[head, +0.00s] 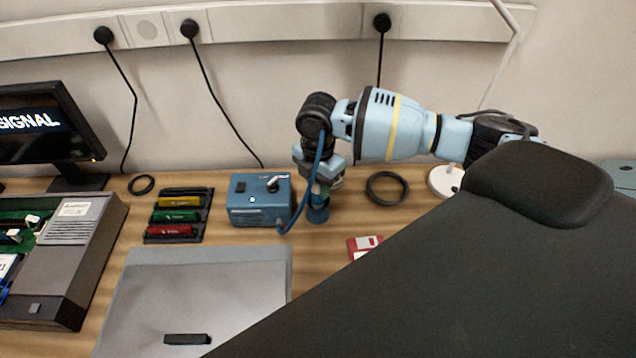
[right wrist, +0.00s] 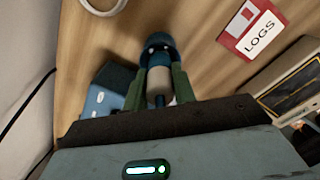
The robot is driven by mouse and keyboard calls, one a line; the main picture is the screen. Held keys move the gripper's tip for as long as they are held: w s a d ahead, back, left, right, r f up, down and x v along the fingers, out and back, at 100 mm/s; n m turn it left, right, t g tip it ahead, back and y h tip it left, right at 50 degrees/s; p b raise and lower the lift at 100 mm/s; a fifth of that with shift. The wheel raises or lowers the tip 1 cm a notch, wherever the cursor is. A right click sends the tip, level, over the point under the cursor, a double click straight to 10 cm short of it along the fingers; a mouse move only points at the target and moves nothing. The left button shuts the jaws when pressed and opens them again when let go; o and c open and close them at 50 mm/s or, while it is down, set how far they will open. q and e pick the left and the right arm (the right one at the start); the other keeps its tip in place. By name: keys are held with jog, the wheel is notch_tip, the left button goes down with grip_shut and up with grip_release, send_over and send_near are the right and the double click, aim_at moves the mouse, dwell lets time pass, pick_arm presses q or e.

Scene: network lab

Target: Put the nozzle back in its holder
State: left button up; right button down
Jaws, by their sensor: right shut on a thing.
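My right gripper (head: 320,182) reaches down behind the front of the bench, just right of the blue station box (head: 258,203). In the right wrist view its two dark green fingers (right wrist: 159,86) are shut on the nozzle, a pale cylinder with blue parts (right wrist: 158,82). A blue hose runs from the station box towards the gripper. The round dark blue holder (head: 318,214) stands on the bench right below the nozzle; it also shows in the right wrist view (right wrist: 158,42). The nozzle's end overlaps the holder there; I cannot tell whether it is inside. My left gripper is out of view.
A rack of coloured modules (head: 178,216) stands left of the box. A dark shape hides the lower right.

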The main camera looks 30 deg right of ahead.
jog(key=shift+f, duration=0.25)
dwell(0.4)
jog(key=c, duration=1.1)
grip_release()
jog(key=shift+o, duration=0.7)
jog(key=shift+o, duration=0.7)
jog(key=shift+r+p, duration=1.15)
jog(key=shift+r, duration=1.65)
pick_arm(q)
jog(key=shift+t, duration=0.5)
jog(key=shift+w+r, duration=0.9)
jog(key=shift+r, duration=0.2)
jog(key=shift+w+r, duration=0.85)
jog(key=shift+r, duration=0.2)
pick_arm(e)
jog(key=shift+r, duration=1.25)
